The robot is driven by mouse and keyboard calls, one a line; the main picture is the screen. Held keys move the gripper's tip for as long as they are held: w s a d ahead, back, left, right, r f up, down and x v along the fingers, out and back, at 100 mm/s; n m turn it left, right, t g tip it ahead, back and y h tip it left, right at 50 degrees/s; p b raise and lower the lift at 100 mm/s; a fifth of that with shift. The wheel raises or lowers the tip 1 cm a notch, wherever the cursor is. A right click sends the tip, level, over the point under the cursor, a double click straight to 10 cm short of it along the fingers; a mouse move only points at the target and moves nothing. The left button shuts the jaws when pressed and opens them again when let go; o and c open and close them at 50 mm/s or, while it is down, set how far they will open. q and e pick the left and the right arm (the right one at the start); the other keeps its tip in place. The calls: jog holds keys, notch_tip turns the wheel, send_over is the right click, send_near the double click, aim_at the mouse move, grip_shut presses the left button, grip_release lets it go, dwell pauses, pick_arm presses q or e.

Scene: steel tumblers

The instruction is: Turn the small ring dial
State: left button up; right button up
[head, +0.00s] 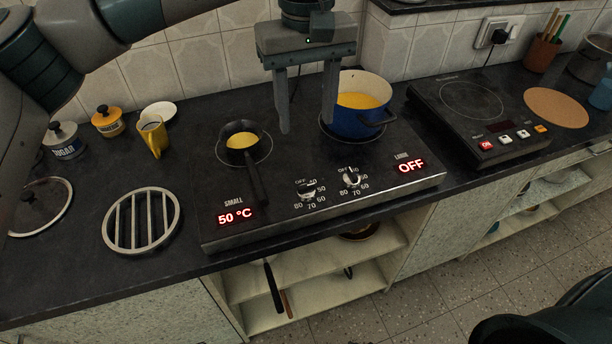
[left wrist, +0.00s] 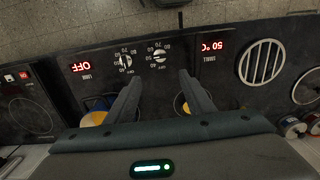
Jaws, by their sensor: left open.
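The small ring dial (head: 307,191) is a silver knob on the front of the black two-ring hob (head: 275,208), left of the large ring dial (head: 351,178). The red SMALL display (head: 235,217) reads 50 °C and the LARGE display (head: 411,167) reads OFF. My left gripper (head: 307,127) points down above the hob, open and empty, apart from the dial. In the left wrist view the small dial (left wrist: 159,57) shows just beyond the gap between the open fingertips (left wrist: 160,76). My right gripper is not in view.
A small black pan (head: 241,142) with yellow contents sits on the small ring, its handle reaching towards the dials. A blue pot (head: 354,120) stands on the large ring beside my gripper. A round metal trivet (head: 141,221) lies left. A second hob (head: 478,117) stands right.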

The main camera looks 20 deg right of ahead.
aim_at(306, 186)
pick_arm(q)
notch_tip(306, 186, down, 15)
jog(key=p, duration=0.3)
jog(key=shift+f, duration=0.95)
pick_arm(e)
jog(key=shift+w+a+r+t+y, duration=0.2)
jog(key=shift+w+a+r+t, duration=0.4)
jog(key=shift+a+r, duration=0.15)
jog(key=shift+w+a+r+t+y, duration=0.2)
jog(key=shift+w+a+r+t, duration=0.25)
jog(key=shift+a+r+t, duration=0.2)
pick_arm(q)
jog(key=c, duration=1)
